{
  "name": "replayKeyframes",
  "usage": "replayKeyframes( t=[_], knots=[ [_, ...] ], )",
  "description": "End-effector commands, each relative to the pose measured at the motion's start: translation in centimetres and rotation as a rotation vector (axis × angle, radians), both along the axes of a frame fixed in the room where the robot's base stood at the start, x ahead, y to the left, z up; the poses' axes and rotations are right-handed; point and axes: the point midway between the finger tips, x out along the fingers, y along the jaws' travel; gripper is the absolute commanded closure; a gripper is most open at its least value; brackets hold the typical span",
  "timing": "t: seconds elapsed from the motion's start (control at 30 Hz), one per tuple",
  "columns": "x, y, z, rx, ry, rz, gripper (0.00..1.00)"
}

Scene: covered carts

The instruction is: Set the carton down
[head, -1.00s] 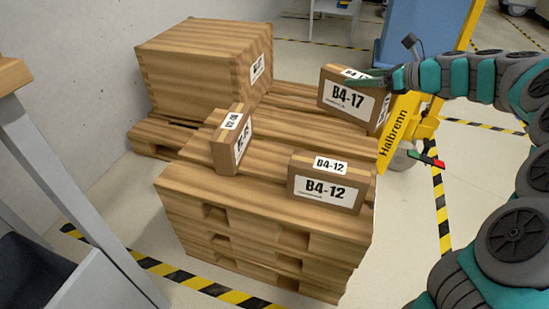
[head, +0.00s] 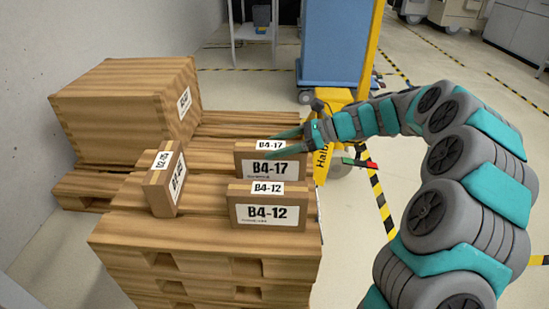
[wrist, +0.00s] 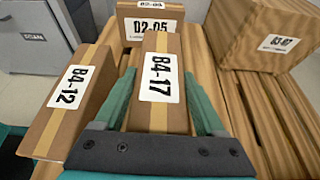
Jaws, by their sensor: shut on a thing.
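The carton labelled B4-17 (head: 252,168) is upright behind the B4-12 carton (head: 267,208) on the stacked wooden pallets (head: 190,232). My gripper (head: 283,144) is shut on the B4-17 carton from the right. In the wrist view, the teal fingers (wrist: 160,105) lie along both sides of the B4-17 carton (wrist: 162,42). Its lower edge is partly hidden by the B4-12 carton in the head view, so I cannot tell whether it touches the pallet. The B4-12 carton (wrist: 72,92) is close to the left finger in the wrist view.
A narrow carton (head: 164,182) stands on the left of the pallet top; it shows ahead in the wrist view (wrist: 149,27). A large wooden crate (head: 120,110) stands behind it. A yellow pallet truck (head: 335,105) and blue cabinet (head: 335,45) stand beyond.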

Motion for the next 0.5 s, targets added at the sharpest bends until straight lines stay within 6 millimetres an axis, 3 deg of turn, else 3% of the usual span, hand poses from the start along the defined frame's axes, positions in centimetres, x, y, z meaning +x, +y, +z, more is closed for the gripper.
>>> replayKeyframes(
  t=[0.27, 0.5],
  knots=[
    [-0.1, 0.1, -3.1, 0.004, 0.002, 0.0, 1.0],
    [0.0, 0.0, -3.2, 0.003, 0.0, 0.0, 1.0]
  ],
)
